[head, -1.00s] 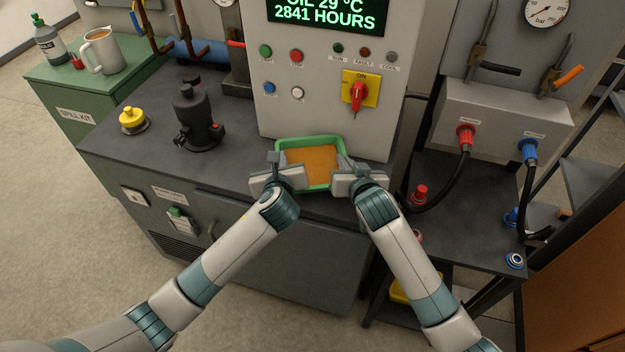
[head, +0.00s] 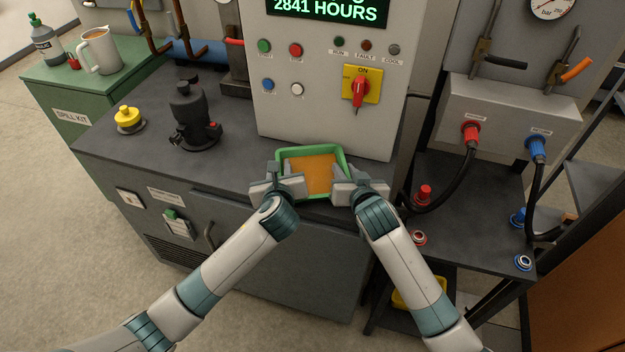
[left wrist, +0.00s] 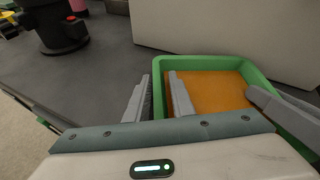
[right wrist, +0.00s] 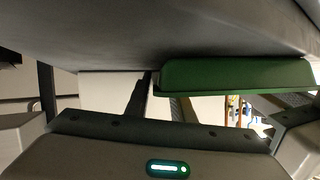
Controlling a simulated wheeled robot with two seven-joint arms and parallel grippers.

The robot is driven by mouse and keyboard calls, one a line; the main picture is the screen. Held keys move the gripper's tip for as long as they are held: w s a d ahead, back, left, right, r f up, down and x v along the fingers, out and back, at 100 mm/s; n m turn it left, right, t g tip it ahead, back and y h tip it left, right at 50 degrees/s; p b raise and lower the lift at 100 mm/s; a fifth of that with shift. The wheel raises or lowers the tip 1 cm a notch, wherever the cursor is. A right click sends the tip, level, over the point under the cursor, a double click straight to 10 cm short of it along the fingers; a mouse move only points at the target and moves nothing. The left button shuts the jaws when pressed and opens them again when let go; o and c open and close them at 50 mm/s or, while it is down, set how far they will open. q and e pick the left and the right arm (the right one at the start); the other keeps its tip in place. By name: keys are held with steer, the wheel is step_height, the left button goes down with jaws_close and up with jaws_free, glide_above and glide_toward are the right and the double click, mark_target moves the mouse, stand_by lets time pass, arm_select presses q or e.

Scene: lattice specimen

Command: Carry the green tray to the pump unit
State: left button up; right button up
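The green tray (head: 343,154), with an orange-brown inside, is held level between my grippers at the front of the dark worktop, before a grey control panel. It also shows in the left wrist view (left wrist: 205,64) and the right wrist view (right wrist: 235,75). My left gripper (head: 277,172) is shut on its left wall, one finger outside and one inside. My right gripper (head: 350,177) is shut on its right wall; its fingers are partly hidden. I cannot tell whether the tray's base touches the worktop. No readable label says pump unit; the panel's display shows running hours.
A black device (head: 192,115) and a yellow knob (head: 128,119) stand on the worktop (head: 160,165) to the left. The control panel (head: 320,120) rises behind the tray. A lower dark shelf (head: 470,210) with hoses is at right.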

arm_select(q)
steer(key=shift+s, duration=0.15)
steer(key=v, duration=1.1)
steer(key=shift+s, duration=0.35)
steer(key=shift+d+r, duration=0.1)
steer(key=shift+r, duration=0.05)
arm_select(e)
steer(key=shift+s, duration=0.15)
steer(key=v, duration=1.1)
steer(key=shift+s+d+r, duration=0.1)
steer(key=shift+s+r, duration=0.15)
steer(key=shift+s, duration=0.05)
